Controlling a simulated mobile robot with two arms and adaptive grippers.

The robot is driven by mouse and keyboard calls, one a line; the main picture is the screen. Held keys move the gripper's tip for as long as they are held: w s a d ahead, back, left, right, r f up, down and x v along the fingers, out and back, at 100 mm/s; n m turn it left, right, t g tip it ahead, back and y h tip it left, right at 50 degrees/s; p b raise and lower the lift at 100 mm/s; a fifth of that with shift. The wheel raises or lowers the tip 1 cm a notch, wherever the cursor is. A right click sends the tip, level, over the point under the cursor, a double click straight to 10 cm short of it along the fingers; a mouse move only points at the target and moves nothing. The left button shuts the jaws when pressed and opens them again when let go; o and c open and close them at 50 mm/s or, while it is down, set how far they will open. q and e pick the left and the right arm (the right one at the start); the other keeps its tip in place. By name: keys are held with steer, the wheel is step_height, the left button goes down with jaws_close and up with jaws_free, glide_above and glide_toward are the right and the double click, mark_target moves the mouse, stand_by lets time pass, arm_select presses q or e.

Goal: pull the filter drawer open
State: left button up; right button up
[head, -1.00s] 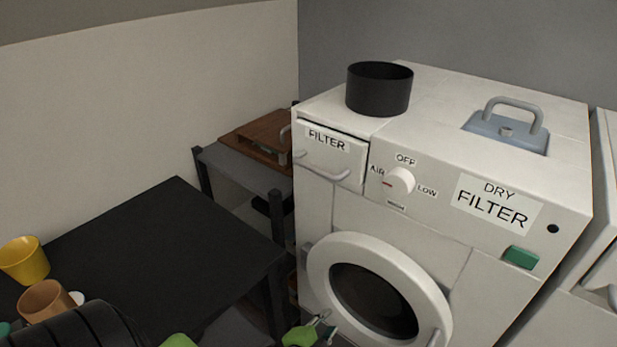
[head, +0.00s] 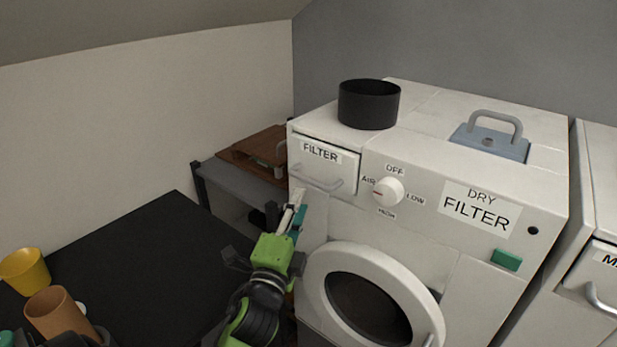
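The filter drawer (head: 345,166) is at the upper left of the white dryer's front, labelled "FILTER". Its front looks level with the dryer, so it appears shut. A grey bar handle (head: 318,183) runs across it. My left gripper (head: 298,203), on a green and black arm, points up toward the drawer from below. Its fingertips are just below the handle's left end and appear apart from it. The fingers are seen nearly edge-on, so their opening is unclear. My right gripper is not in view.
A black pot (head: 369,105) stands on the dryer (head: 470,265) above the drawer. A knob (head: 388,191) is right of the drawer, and the round door (head: 335,258) is below. A black table (head: 130,255) with a yellow cup (head: 25,272) and a brown cup (head: 57,315) is at left.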

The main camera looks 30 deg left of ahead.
mark_target(309, 178)
arm_select(q)
steer(key=p+x, duration=0.1)
steer(key=x, duration=0.7)
steer(key=shift+w+a, duration=0.2)
steer(key=shift+w, duration=0.15)
jaws_close()
